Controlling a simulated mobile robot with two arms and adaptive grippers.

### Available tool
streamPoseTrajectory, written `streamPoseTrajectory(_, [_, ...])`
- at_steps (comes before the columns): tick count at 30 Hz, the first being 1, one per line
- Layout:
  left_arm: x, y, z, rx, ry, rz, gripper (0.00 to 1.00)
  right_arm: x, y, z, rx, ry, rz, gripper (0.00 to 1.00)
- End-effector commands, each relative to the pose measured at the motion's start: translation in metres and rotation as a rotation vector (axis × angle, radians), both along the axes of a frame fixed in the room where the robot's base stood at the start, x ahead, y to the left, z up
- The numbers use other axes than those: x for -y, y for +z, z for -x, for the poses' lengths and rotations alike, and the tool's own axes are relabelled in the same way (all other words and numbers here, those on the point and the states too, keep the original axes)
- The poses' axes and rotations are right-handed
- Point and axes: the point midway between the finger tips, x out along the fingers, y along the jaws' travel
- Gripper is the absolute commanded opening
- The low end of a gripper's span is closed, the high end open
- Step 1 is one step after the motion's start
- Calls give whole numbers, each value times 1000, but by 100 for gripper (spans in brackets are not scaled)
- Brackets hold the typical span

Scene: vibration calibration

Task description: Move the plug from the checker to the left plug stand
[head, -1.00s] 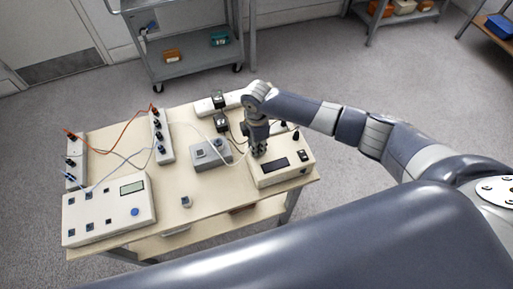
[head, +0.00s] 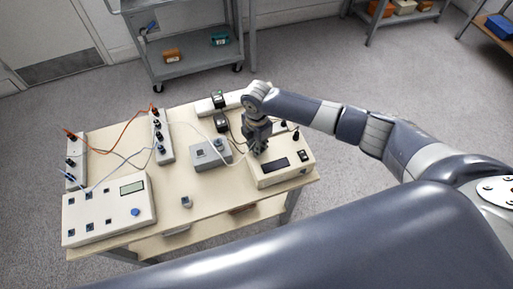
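The checker, taken to be the cream box with a dark display (head: 295,172), sits at the right of the table. My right gripper (head: 257,148) reaches down at the checker's back left corner, its fingers close to the top. Whether it is open or shut, and whether it touches a plug, is too small to tell. No plug is clearly visible between its fingers. The left plug stand, taken to be the leftmost upright white strip (head: 76,147), stands at the table's left with dark and blue plugs on it. My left gripper is not in view.
A second white strip (head: 162,138) carries plugs with orange and white cables. A large cream box (head: 115,205) lies front left, a grey box (head: 208,155) in the middle, black adapters (head: 220,122) behind. A small plug-like piece (head: 186,202) stands on the clear front tabletop (head: 215,190).

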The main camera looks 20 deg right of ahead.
Motion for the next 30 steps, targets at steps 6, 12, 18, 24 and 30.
streamPoseTrajectory(6, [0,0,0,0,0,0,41,1,1,-1,3,1,1,0])
streamPoseTrajectory(12, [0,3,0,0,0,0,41,0,3,-1,1,0,1,0])
streamPoseTrajectory(18, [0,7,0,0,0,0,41,0,6,-1,2,-1,0,0])
streamPoseTrajectory(24, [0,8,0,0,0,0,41,0,6,-1,2,-2,-1,0])
streamPoseTrajectory(30, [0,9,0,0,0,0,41,0,7,-1,2,-2,-1,0])
